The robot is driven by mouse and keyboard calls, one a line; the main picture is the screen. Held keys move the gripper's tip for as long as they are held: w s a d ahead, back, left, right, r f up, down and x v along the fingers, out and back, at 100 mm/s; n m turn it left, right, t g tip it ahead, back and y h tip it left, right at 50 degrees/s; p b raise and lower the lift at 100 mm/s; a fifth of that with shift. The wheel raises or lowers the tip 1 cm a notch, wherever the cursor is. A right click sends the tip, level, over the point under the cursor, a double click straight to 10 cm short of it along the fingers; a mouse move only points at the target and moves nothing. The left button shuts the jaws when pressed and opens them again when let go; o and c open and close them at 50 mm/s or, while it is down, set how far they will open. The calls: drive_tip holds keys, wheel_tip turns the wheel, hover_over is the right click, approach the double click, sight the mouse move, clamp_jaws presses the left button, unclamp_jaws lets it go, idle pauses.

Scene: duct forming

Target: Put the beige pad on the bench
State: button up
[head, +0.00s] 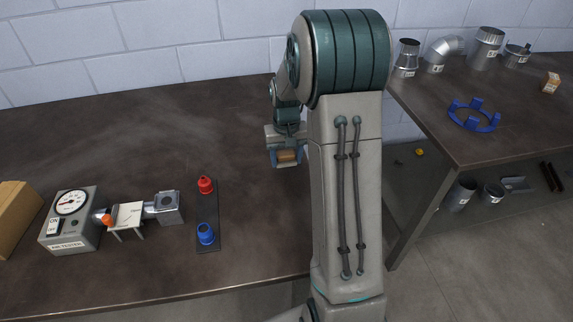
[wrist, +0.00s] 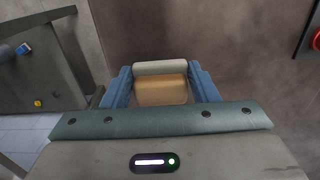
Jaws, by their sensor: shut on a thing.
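My gripper (head: 287,158) is shut on the beige pad (head: 288,156), which shows tan-brown between the blue fingers. In the wrist view my gripper (wrist: 162,88) has one blue finger on each side of the pad (wrist: 161,91), with a paler rounded strip along its far edge. The dark brown bench (head: 110,125) lies beneath the gripper, and its surface also shows in the wrist view (wrist: 240,45). The pad appears to be held above the bench; the exact gap cannot be told. My arm hides part of the bench's right side.
A gauge box (head: 70,222) with a metal duct fitting (head: 165,207) stands at the left. A red cap (head: 205,185) and a blue cap (head: 206,233) sit on a dark strip. A second table (head: 520,135) at right holds duct parts and a blue ring (head: 474,117). The bench's back left is clear.

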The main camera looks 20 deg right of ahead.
sight(287, 160)
drive_tip(key=shift+w+d+f, duration=0.1)
drive_tip(key=shift+w+f, duration=0.05)
drive_tip(key=shift+f, duration=1.95)
drive_tip(key=shift+f, duration=0.15)
drive_tip(key=o, duration=1)
